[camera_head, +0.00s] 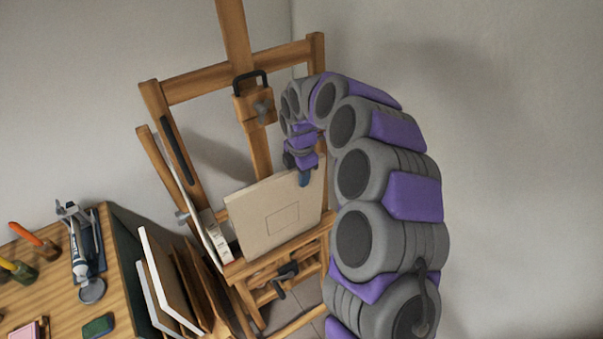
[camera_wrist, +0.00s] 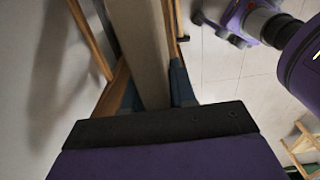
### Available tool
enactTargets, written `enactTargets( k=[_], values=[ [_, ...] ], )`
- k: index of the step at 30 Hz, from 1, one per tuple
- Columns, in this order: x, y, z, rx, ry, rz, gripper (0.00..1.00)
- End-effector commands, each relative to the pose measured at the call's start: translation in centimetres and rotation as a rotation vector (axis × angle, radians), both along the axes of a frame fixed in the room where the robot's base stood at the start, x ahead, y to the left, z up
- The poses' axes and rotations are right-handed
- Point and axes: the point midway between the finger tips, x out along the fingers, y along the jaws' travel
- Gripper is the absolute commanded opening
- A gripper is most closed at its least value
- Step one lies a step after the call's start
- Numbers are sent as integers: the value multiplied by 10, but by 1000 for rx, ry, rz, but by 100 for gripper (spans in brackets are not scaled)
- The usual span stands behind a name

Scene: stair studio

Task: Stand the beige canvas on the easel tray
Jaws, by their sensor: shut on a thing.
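The beige canvas (camera_head: 262,222) is upright with a slight tilt, at the easel tray (camera_head: 240,268) in the head view. A faint rectangle is drawn on its face. My gripper (camera_head: 304,178) is shut on its top edge near the right corner. In the wrist view the canvas (camera_wrist: 145,50) runs edge-on between the two blue fingers of my gripper (camera_wrist: 152,95). The wooden easel (camera_head: 238,82) stands behind the canvas. The canvas's lower edge appears at the tray; I cannot tell whether it bears on it.
A small white box (camera_head: 216,236) stands left of the canvas. A wooden table (camera_head: 45,275) at the left holds a paint tube (camera_head: 80,252), brushes and a green block (camera_head: 98,326). Several panels (camera_head: 165,280) lean beside the table. The wall side at right is clear.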

Motion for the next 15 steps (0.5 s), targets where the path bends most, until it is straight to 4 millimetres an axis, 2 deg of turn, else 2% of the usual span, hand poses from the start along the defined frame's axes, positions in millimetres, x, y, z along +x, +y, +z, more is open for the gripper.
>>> enactTargets(
  k=[15],
  values=[
    [0, -3, -5, 3, -1, -1, 0]
  ],
)
